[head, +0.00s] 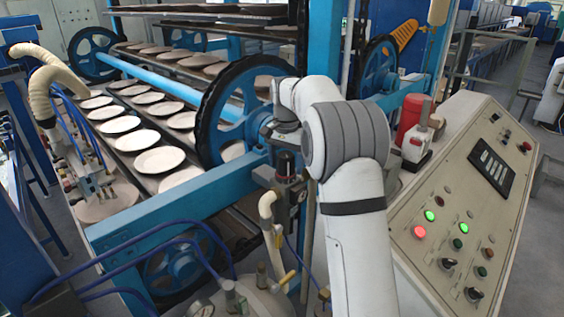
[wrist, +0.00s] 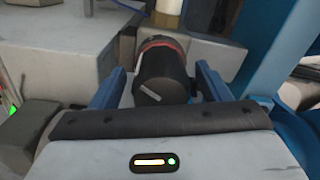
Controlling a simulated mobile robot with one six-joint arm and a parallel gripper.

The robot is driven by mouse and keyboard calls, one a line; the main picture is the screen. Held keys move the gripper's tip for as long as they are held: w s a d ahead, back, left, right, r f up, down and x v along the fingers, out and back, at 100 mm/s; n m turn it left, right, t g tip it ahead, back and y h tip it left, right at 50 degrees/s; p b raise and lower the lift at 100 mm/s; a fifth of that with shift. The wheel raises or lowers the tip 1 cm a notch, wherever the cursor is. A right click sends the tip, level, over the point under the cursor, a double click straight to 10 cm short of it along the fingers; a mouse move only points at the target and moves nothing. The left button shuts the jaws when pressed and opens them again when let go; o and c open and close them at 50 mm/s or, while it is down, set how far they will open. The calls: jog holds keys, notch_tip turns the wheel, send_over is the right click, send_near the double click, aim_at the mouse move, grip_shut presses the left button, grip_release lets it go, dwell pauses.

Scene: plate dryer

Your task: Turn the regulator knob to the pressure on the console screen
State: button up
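The regulator knob (wrist: 160,82) is a dark cylinder with a reddish ring and a pale line on its end face, in the middle of the wrist view. My gripper (wrist: 160,72) has its two blue fingers apart, one on each side of the knob. A gap shows on the left; I cannot tell whether the right finger touches. In the head view my arm reaches to a dark cylindrical fitting on the blue frame, and the fingers are not clear there. The console (head: 455,195) stands at right with a dark screen (head: 491,165); its pale marks are too small to read.
Plates (head: 160,161) lie in rows on the dryer at left, beside a blue wheel (head: 245,110). A red canister (head: 414,118) stands behind the console. Hoses and a pale pipe (head: 270,225) are close below the fitting. Lit buttons (head: 419,232) and dark knobs (head: 448,263) are on the console.

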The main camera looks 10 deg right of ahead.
jog(key=c, duration=0.9)
jog(key=shift+s+a, duration=0.1)
jog(key=shift+a, duration=0.25)
jog(key=shift+d+r, duration=0.1)
jog(key=shift+d, duration=0.3)
jog(key=o, duration=0.8)
jog(key=shift+d, duration=0.15)
jog(key=shift+o, duration=0.7)
